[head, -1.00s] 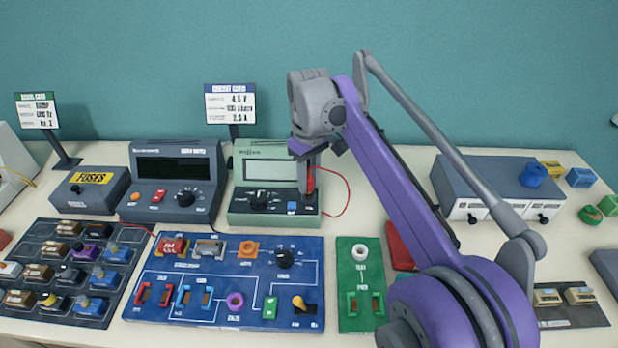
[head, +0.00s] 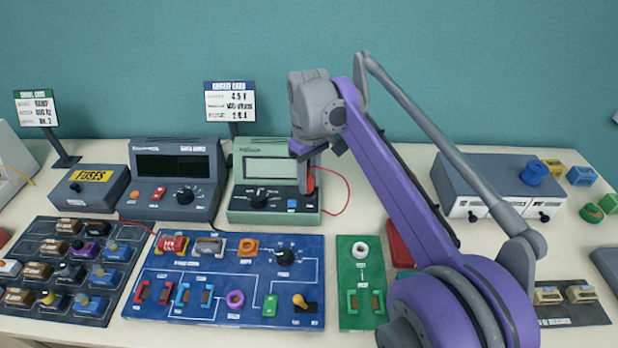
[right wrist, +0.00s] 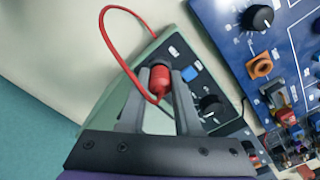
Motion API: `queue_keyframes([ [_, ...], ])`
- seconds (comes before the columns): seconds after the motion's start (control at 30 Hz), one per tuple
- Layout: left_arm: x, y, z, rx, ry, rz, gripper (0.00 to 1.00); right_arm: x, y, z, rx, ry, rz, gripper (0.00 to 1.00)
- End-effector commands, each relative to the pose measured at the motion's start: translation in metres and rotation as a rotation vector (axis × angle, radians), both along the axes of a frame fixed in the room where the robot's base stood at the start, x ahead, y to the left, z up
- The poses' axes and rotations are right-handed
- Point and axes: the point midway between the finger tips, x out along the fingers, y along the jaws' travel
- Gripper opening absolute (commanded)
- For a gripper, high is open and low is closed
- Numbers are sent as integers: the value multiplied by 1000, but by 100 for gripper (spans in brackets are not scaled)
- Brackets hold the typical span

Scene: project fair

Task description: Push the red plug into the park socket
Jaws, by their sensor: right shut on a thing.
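The red plug (head: 310,183) is held upright at the right front of the green meter (head: 240,212), with a red lead looping to the right. My right gripper (head: 307,187) is shut on it. In the right wrist view the plug (right wrist: 160,84) sits between the two fingers of my gripper (right wrist: 161,76), over the meter's face (right wrist: 110,98), beside a blue square part (right wrist: 189,74). The park socket is not seen clearly; the plug and fingers cover that corner, so I cannot tell how deep the plug sits. My left gripper is out of view.
A dark meter (head: 150,208) stands left of the green one. A blue circuit board (head: 215,250) and a green board (head: 361,275) lie in front. A grey box (head: 475,180) stands at the right, behind my right arm. A sign (head: 230,102) rises behind the green meter.

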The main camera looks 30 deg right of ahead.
Motion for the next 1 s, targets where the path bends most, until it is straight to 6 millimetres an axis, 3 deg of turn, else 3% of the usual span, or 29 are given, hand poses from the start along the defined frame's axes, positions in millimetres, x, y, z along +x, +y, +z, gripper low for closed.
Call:
queue_keyframes([
  [0.9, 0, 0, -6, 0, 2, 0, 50, 0, 0, -11, 0, 0, 0, 0],
  [0.93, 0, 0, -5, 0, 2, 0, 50, 0, 0, -11, 0, 0, 0, 35],
  [1.0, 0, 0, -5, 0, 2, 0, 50, 0, 0, -11, 0, 0, 0, 48],
])
